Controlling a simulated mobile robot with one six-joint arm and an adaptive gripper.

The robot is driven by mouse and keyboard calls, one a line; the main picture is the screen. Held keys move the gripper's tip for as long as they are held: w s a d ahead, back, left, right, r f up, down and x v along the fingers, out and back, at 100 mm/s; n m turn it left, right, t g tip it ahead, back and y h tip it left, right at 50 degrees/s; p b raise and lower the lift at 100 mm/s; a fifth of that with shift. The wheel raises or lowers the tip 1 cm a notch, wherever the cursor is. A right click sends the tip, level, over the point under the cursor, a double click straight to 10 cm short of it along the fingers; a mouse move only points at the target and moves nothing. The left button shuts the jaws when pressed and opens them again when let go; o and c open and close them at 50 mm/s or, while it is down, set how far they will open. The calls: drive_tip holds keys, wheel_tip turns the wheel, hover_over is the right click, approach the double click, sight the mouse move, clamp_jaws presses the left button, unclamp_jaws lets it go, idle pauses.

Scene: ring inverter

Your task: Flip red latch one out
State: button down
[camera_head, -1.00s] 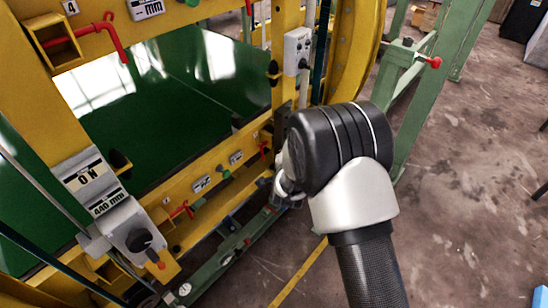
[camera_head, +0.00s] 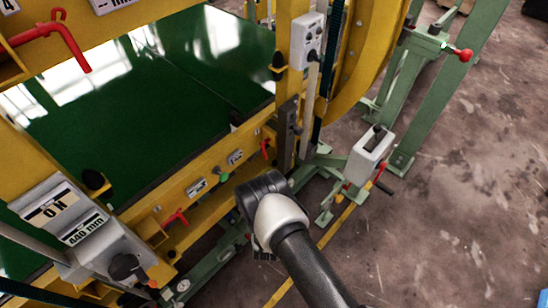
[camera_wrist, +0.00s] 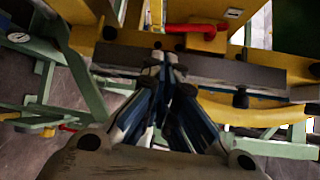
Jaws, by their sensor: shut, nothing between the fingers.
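A red latch (camera_head: 176,217) sits on the lower yellow beam at lower left, beside a small plate whose number is too small to read surely. Another red latch (camera_head: 264,148) is further right on the frame, and a larger one (camera_head: 62,40) is at upper left near a "4" label. In the wrist view, a red latch (camera_wrist: 195,28) lies across a yellow block just beyond the fingertips. My gripper (camera_wrist: 165,60) is shut and empty, pointing at the beam. Contact with the latch is not visible. In the head view my wrist mostly hides the gripper.
A grey control box (camera_head: 72,226) marked ON stands at lower left. A grey switch box (camera_head: 306,40) is on the yellow upright. Green steel framing with a red-knobbed lever (camera_head: 462,54) is at right. The concrete floor (camera_head: 460,200) at right is mostly open.

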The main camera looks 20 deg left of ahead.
drive_tip(key=b+x, duration=0.3)
drive_tip(key=x, duration=0.7)
drive_tip(key=shift+s+a, duration=0.1)
drive_tip(key=shift+s, duration=0.05)
